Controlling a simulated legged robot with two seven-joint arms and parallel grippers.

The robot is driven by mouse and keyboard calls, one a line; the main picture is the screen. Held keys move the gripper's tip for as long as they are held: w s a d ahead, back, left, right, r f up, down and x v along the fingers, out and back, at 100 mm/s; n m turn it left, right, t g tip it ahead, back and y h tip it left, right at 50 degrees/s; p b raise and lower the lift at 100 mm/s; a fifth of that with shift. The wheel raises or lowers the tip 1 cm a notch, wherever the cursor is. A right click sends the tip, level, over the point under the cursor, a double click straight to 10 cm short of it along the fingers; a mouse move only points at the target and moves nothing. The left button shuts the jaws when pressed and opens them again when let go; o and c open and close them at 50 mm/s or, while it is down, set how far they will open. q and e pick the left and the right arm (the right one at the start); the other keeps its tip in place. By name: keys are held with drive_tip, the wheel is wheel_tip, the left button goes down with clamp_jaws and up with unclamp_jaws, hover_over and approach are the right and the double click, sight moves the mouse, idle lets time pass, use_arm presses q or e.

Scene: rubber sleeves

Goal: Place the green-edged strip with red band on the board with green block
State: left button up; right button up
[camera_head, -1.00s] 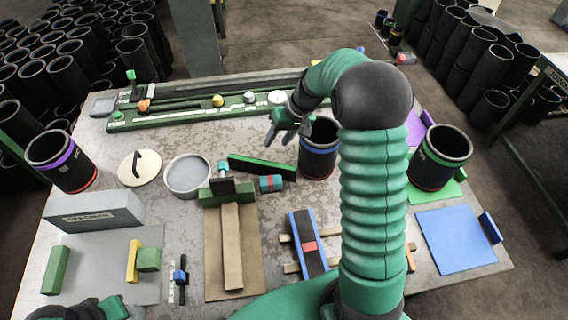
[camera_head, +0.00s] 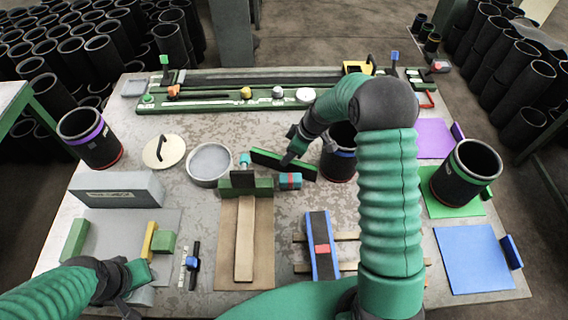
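The green-edged black strip (camera_head: 268,160) lies on the table, slanting down to the right; no red band is visible on it. My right gripper (camera_head: 289,159) is down at the strip's middle, its fingers touching or overlapping it. The fingertips are partly hidden, so whether they are shut on it is unclear. A green board (camera_head: 440,207) with a small green block (camera_head: 487,193) lies at right, a black sleeve (camera_head: 463,172) standing on it.
A teal roll with a red band (camera_head: 290,181) lies just below the strip. A black sleeve (camera_head: 338,160) stands right of it. A blue-edged strip with a red band (camera_head: 322,263) lies in front. Purple (camera_head: 432,140) and blue (camera_head: 468,262) boards flank the green one.

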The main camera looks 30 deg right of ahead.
drive_tip(key=p+x, duration=0.1)
drive_tip(key=x, duration=0.3)
drive_tip(key=shift+s+a+f, duration=0.15)
drive_tip(key=shift+w+a+f, duration=0.1)
drive_tip(key=shift+w+f, duration=0.1)
drive_tip(key=shift+f, duration=0.1)
drive_tip(key=shift+s, duration=0.1)
clamp_jaws()
